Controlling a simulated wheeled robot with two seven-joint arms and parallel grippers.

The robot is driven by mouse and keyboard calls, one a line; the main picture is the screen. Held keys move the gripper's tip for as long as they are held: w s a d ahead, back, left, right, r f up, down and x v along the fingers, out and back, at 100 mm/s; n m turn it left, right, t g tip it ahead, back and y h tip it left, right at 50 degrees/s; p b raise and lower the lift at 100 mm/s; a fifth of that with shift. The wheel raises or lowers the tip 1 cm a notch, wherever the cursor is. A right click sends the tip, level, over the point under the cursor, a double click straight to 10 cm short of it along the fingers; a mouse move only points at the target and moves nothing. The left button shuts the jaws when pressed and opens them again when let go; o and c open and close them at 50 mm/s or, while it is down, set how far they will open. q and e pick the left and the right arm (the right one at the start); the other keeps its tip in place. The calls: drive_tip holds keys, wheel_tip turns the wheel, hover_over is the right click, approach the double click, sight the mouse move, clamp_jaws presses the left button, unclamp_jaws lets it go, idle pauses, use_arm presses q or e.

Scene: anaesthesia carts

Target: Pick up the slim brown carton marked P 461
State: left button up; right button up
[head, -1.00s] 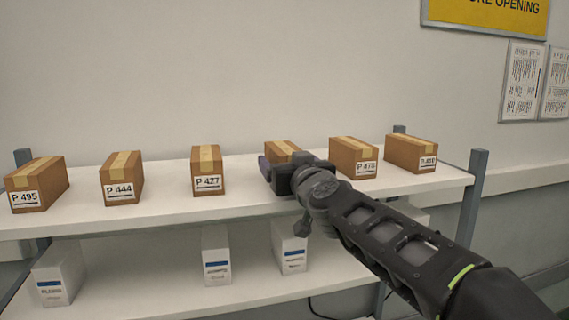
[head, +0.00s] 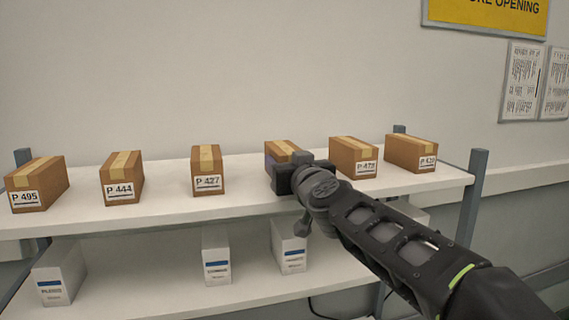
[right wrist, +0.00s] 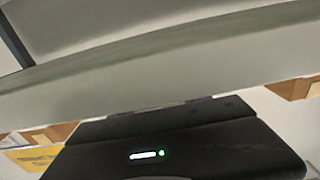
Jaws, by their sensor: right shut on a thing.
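Brown cartons with tan tape stand in a row on the upper white shelf. One carton (head: 284,148) stands fourth from the left, partly behind my right gripper (head: 283,165). Its front label is hidden, so I cannot read a number on it. My right gripper reaches it from the front and is shut on it. The carton still appears to rest at shelf level. In the right wrist view the dark gripper body (right wrist: 155,145) fills the lower middle, and the held carton cannot be made out. My left gripper is out of view.
Cartons P 427 (head: 207,170) and P 479 (head: 353,157) flank the held one. P 444 (head: 121,177), P 495 (head: 36,185) and another carton (head: 411,153) stand farther out. White boxes (head: 216,255) stand on the lower shelf. Grey posts (head: 474,190) rise at the shelf corners.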

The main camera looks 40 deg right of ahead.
sight(287, 149)
drive_tip(key=shift+c, duration=0.8)
drive_tip(key=shift+r, duration=0.15)
wheel_tip(287, 149, up, 6)
drive_tip(key=p, duration=0.5)
drive_tip(key=shift+d, duration=0.15)
drive_tip(key=shift+r, duration=0.95)
drive_tip(key=shift+s+r, duration=0.1)
drive_tip(key=shift+r, duration=0.85)
